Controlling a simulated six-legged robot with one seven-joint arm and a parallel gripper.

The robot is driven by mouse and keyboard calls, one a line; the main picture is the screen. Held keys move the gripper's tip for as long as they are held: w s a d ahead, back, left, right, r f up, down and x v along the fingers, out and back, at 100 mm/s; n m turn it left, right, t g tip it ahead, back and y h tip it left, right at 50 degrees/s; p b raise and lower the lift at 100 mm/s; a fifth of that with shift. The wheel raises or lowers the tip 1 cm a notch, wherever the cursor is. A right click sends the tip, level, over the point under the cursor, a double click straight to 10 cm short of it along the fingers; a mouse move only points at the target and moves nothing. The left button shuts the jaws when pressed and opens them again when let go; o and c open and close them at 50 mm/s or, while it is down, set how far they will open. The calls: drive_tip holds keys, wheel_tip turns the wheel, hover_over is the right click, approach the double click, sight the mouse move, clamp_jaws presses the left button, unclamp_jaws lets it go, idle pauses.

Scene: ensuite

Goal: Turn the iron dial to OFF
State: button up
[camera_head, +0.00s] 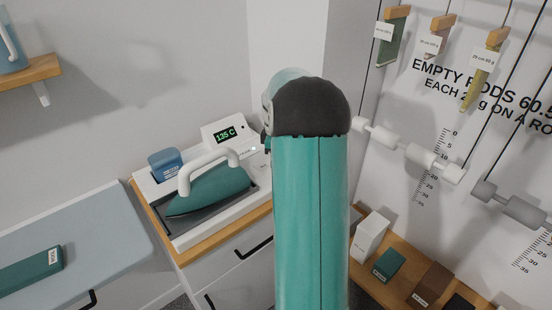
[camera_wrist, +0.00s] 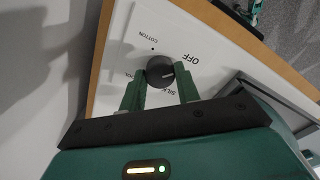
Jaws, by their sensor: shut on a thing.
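The iron dial (camera_wrist: 160,70) is a round black knob on a white panel in the wrist view. A small pale mark on it points right, roughly toward the OFF label's side; its exact setting is hard to tell. OFF is printed at its upper right, COTTON at upper left, SILK below, and another label is partly hidden by a finger. My gripper (camera_wrist: 161,76) has its green fingers shut on the dial, one on each side. In the head view, the teal iron (camera_head: 208,190) with a white handle rests on its station (camera_head: 190,232). My arm hides the dial and gripper there.
A display (camera_head: 225,133) reads 135 C behind the iron, beside a blue container (camera_head: 165,163). An ironing board (camera_head: 75,245) with a green box (camera_head: 32,268) lies left. Hanging rods (camera_head: 407,150) and a low shelf with boxes (camera_head: 389,264) stand right of my arm.

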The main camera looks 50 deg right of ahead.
drive_tip(key=shift+r, duration=0.1)
drive_tip(key=o, duration=1)
wheel_tip(320, 180, up, 14)
drive_tip(key=shift+f, duration=0.15)
idle(0.3)
